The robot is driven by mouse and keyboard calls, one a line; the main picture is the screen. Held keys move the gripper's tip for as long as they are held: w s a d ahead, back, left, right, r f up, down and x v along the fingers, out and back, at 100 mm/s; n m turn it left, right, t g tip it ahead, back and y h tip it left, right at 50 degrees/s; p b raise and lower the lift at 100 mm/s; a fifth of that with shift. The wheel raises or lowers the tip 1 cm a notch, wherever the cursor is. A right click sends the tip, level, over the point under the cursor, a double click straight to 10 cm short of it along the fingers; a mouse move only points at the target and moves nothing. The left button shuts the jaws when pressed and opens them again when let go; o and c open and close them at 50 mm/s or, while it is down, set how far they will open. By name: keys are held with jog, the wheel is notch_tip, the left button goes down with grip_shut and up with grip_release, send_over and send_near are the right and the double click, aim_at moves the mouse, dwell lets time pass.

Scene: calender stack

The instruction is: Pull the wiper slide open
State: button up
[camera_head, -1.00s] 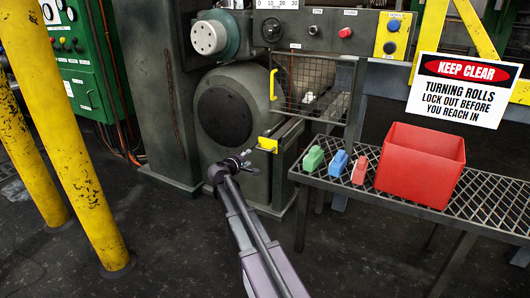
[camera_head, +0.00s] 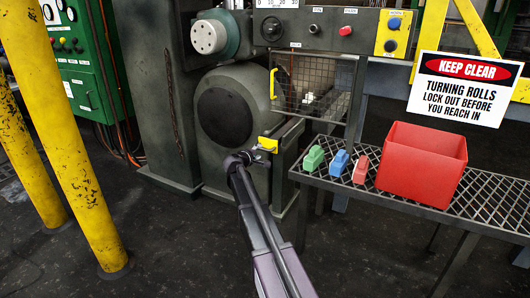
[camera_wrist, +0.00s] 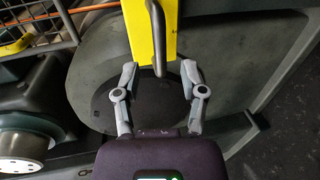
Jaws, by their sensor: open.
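The wiper slide shows as a yellow end plate (camera_head: 268,144) on a dark rail (camera_head: 288,128) under the mesh guard. In the wrist view the yellow plate (camera_wrist: 140,32) carries a bent metal handle (camera_wrist: 158,42) that reaches down toward my fingers. My gripper (camera_head: 258,152) is at the yellow plate's front. In the wrist view my gripper (camera_wrist: 160,80) is open, one finger on each side of the handle's lower end. The fingers look apart from the handle. The depth between them is hard to tell.
A mesh guard (camera_head: 312,88) with a yellow handle (camera_head: 273,84) is above the slide. A grated bench (camera_head: 490,191) at right bears a red bin (camera_head: 421,165) and green, blue and red blocks. Yellow posts (camera_head: 68,140) stand at left. The floor in front is clear.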

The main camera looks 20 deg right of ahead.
aim_at(263, 149)
jog(key=shift+b+x, duration=0.4)
jog(key=shift+x, duration=2.05)
